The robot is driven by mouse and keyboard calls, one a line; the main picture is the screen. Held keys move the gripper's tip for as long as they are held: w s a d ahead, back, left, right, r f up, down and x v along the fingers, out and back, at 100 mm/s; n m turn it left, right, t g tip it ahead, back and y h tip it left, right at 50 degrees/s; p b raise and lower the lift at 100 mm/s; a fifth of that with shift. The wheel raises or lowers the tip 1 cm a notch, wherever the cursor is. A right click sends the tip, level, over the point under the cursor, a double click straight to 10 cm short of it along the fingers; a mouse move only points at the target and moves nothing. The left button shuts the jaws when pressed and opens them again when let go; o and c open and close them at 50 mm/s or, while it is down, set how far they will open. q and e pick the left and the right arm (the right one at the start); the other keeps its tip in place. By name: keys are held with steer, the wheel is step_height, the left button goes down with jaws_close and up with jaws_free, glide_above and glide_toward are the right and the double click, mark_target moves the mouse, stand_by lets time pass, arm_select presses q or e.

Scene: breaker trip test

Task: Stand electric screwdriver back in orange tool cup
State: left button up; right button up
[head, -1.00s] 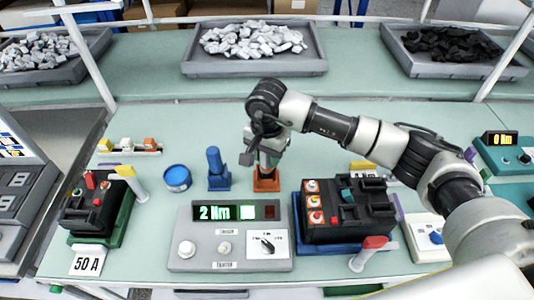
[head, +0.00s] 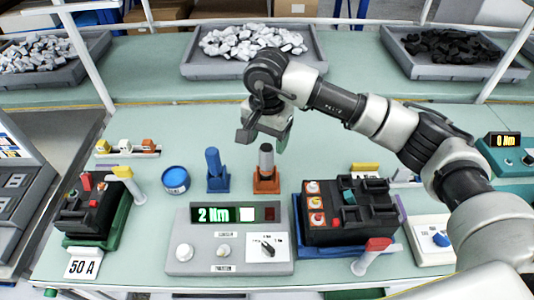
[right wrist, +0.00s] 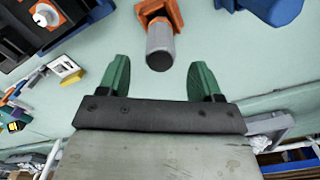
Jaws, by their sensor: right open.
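The electric screwdriver (head: 266,157), grey with a dark top, stands upright in the orange tool cup (head: 266,183) on the green bench. In the right wrist view the screwdriver (right wrist: 159,47) and the orange cup (right wrist: 158,12) lie just beyond my fingertips, between their lines. My right gripper (head: 280,138) is open and empty, above and slightly behind the screwdriver, apart from it. Its two green fingers (right wrist: 160,78) are spread in the right wrist view. My left gripper is in neither view.
A blue tool in a blue holder (head: 217,172) stands close left of the orange cup. A blue round tin (head: 175,180) is further left. The torque display box (head: 228,250) reading 2 Nm is in front, with a black breaker (head: 349,214) to its right.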

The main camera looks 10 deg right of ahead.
steer(key=shift+r+b, duration=0.3)
steer(key=shift+r, duration=2.05)
